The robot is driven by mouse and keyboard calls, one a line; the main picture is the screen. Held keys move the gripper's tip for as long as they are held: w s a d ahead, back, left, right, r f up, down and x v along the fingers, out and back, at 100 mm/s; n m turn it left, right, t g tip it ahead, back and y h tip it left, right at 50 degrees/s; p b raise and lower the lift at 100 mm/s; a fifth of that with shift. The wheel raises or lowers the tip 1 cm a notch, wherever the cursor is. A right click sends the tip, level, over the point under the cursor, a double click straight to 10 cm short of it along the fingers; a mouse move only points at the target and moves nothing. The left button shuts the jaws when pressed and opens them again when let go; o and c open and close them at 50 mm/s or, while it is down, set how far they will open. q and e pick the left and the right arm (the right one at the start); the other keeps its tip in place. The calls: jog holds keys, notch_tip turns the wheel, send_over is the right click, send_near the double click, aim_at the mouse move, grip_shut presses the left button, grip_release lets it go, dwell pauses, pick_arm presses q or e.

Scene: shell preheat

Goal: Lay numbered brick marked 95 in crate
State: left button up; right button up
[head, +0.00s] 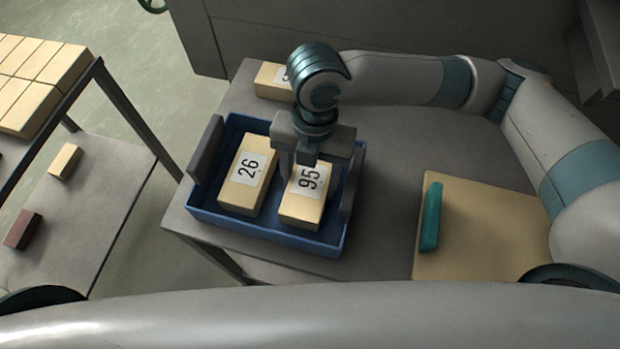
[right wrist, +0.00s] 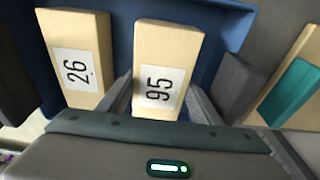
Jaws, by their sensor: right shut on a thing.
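The tan brick marked 95 (head: 303,207) is inside the blue crate (head: 290,238), on the right side of it. My right gripper (head: 311,170) reaches down from above and is shut on this brick. The right wrist view also shows the brick marked 95 (right wrist: 165,60) between the fingers. A brick marked 26 (head: 243,190) lies in the crate to the left, apart from it. Whether the 95 brick touches the crate floor is hard to tell. My left gripper is not in view.
Another tan brick (head: 272,82), its label partly hidden, lies on the grey table behind the crate. A tan board (head: 480,235) with a teal bar (head: 431,215) is at right. A rack at left bears stacked bricks (head: 38,75) and loose bricks (head: 65,161) below.

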aim_at(312, 171)
jog(key=shift+f, duration=0.65)
jog(key=shift+f, duration=0.25)
jog(key=o, duration=1)
jog(key=shift+o, duration=0.2)
jog(key=shift+r, duration=0.15)
jog(key=r+b, duration=0.1)
jog(key=r, duration=0.2)
jog(key=w+r+b, duration=0.1)
jog(key=r, duration=0.3)
jog(key=r+b, duration=0.1)
jog(key=r, duration=0.2)
jog(key=shift+w+d+r, duration=0.25)
jog(key=shift+w+r, duration=0.05)
jog(key=shift+r, duration=0.7)
